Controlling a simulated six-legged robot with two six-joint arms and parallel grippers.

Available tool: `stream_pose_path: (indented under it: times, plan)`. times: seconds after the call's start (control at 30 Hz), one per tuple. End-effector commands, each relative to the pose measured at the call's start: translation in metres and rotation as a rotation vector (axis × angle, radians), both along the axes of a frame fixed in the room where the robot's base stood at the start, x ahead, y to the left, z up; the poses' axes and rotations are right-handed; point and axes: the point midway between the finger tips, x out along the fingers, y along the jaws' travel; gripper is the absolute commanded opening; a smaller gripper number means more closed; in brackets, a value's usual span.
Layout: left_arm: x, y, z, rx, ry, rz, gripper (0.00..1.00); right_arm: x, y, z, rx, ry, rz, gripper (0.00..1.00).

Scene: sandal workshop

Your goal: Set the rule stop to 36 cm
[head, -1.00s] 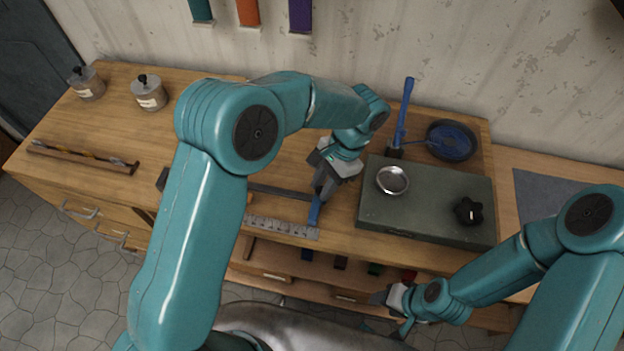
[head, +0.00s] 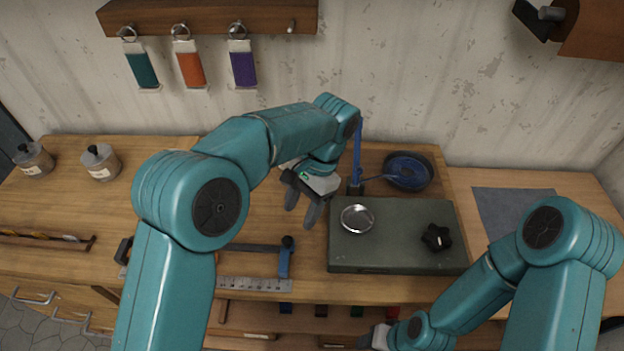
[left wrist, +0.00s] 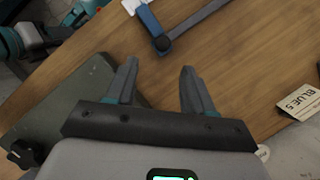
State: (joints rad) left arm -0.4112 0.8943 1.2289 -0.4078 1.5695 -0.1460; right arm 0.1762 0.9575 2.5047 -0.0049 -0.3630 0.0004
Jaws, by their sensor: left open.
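The rule (head: 255,284) is a pale marked strip along the front of the bench, with a dark bar behind it. My left arm hides part of both. The blue rule stop (head: 285,263) stands near the rule's right end, with a dark knob at its far end. The stop also shows at the top of the left wrist view (left wrist: 148,20). My left gripper (head: 303,208) is open and empty, above the bench behind the stop and apart from it. My right gripper (head: 376,338) is low at the bottom edge, and its jaws are not clear. I cannot read the scale.
A green-grey box (head: 390,262) with a metal dish (head: 357,218) and a black knob (head: 436,237) stands right of the stop. Behind it is a blue-filled pan (head: 408,171). A card marked BLUE 5 (left wrist: 303,100) lies on the bench.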

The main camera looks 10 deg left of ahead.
Motion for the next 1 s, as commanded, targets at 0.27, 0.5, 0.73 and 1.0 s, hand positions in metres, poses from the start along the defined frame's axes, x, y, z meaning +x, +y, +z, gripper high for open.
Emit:
stream_pose_path:
  times: [0.27, 0.5, 0.73, 1.0]
  plan:
    - [0.018, -0.018, 0.059, -0.003, -0.003, -0.001, 0.53, 0.0, 0.0, 0.004, 0.0, 0.0, 0.0, 0.52]
    - [0.025, -0.024, 0.081, -0.001, 0.0, -0.001, 0.53, 0.0, 0.0, 0.012, 0.0, 0.0, 0.0, 0.52]
    - [0.026, -0.025, 0.085, 0.0, 0.0, -0.001, 0.53, 0.0, 0.0, 0.012, 0.0, 0.0, 0.0, 0.52]
    - [0.026, -0.025, 0.085, -0.001, 0.0, -0.001, 0.53, 0.0, 0.0, 0.012, 0.0, 0.0, 0.0, 0.52]
